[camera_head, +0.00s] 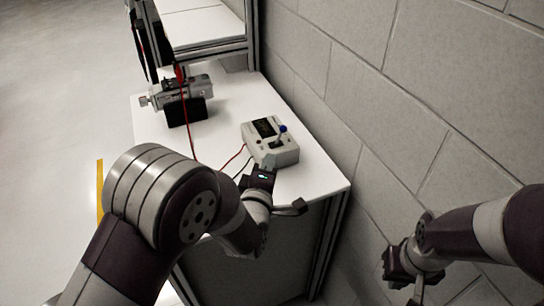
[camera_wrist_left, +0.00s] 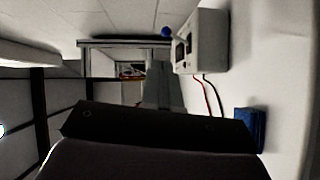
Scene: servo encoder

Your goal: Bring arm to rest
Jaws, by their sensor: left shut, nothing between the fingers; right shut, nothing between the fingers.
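My left arm reaches in from the lower left over the front of the white table (camera_head: 222,135). My left gripper (camera_head: 266,161) is shut and empty, its tip close to the front of the grey control box (camera_head: 285,155); I cannot tell from the head view whether they touch. In the left wrist view the shut fingers (camera_wrist_left: 163,88) hold nothing, and the box (camera_wrist_left: 209,42) with its blue-topped stick stands to their right, apart from them. My right gripper (camera_head: 414,290) is shut and empty, low at the right, off the table beside the wall.
A servo device (camera_head: 183,98) on a black block stands at the table's back left. Red and black wires (camera_head: 235,157) run across the table. A block wall (camera_head: 340,80) bounds the right side. A blue block (camera_wrist_left: 249,130) shows in the wrist view. Floor at left is open.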

